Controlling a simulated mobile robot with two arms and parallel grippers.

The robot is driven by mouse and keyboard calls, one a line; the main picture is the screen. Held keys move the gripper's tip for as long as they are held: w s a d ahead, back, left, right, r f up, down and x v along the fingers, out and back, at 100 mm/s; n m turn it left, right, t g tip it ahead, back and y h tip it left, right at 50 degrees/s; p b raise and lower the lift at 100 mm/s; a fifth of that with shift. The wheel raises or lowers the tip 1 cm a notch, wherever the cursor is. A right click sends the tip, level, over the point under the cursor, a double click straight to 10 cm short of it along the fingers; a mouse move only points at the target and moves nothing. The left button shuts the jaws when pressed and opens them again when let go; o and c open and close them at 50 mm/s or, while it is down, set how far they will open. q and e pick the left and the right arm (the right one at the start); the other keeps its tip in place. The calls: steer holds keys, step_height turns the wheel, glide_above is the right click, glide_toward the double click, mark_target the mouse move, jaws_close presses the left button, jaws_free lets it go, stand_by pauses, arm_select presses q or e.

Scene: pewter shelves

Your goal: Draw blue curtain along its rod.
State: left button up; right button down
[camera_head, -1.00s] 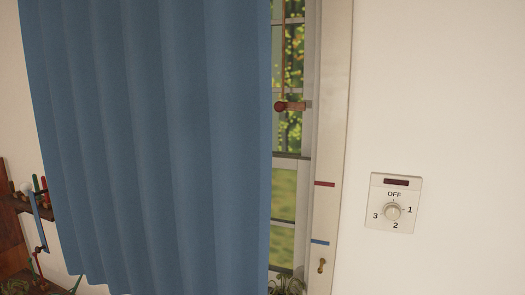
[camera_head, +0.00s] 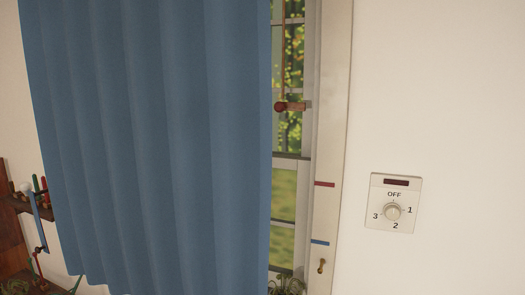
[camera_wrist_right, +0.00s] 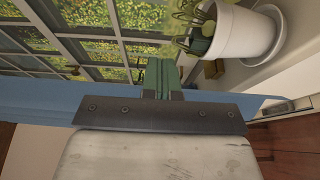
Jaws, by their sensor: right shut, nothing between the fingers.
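The blue curtain (camera_head: 150,140) hangs in folds in the head view and covers most of the window (camera_head: 287,190). Its right edge leaves only a narrow strip of window open. Its rod is out of view above. In the right wrist view the curtain is a blue band (camera_wrist_right: 35,98) crossing behind my gripper's metal bar. My right gripper (camera_wrist_right: 161,66) has green fingers that are shut with nothing between them, pointing toward the window panes. Whether they touch the cloth I cannot tell. My left gripper is not in view.
A red knob (camera_head: 281,106) hangs at the window. The frame has a red mark (camera_head: 324,184) and a blue mark (camera_head: 319,242). A dial (camera_head: 392,211) is on the right wall. In the wrist view a white plant pot (camera_wrist_right: 240,32) stands on the sill, close right of the fingers.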

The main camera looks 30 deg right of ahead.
mark_target(226, 292)
stand_by(0.5)
steer(key=w+a+b, duration=0.2)
steer(key=w+a, duration=0.1)
steer(key=w, duration=0.1)
steer(key=w+a+b, duration=0.3)
steer(key=w, duration=0.1)
steer(key=w+a+b, duration=0.3)
steer(key=a, duration=0.1)
steer(key=shift+w+f, duration=0.15)
steer(key=shift+w, duration=0.25)
steer(key=shift+w+a, duration=0.2)
